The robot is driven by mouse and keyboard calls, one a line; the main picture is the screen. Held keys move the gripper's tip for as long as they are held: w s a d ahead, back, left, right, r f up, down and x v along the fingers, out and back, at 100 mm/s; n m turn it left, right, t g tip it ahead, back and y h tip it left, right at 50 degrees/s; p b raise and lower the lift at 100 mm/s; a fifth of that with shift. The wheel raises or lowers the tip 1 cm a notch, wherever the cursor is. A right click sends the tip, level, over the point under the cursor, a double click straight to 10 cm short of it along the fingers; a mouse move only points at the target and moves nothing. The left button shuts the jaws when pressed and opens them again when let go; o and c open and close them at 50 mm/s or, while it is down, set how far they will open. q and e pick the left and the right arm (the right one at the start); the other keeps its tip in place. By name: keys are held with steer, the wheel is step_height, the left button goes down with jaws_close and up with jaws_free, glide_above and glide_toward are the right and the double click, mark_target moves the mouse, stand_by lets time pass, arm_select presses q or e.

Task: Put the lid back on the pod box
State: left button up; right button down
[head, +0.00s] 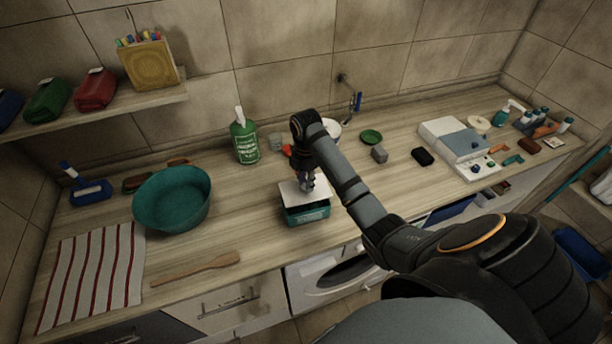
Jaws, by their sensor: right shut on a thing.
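The pod box (309,217) is a small teal box near the front edge of the counter, centre of the head view. Its pale, flat lid (291,194) is over the box's top, seeming a little off to the left and back. I cannot tell whether the lid touches the rim. My right gripper (308,186) points down from above and is shut on the lid. The fingers partly hide the lid's middle, and the lid hides the box's inside. My left gripper is out of view.
A green bottle (244,140) stands behind. A grey block (379,154) and black item (422,156) sit to the right. Bare counter surrounds the box's left side.

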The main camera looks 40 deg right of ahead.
step_height(320, 180, down, 2)
steer(key=shift+b, duration=0.35)
steer(key=shift+d+f, duration=0.15)
steer(key=shift+f, duration=0.4)
stand_by(0.3)
steer(key=shift+f+p, duration=0.35)
steer(key=shift+f, duration=0.15)
stand_by(1.7)
steer(key=c, duration=1.1)
jaws_free()
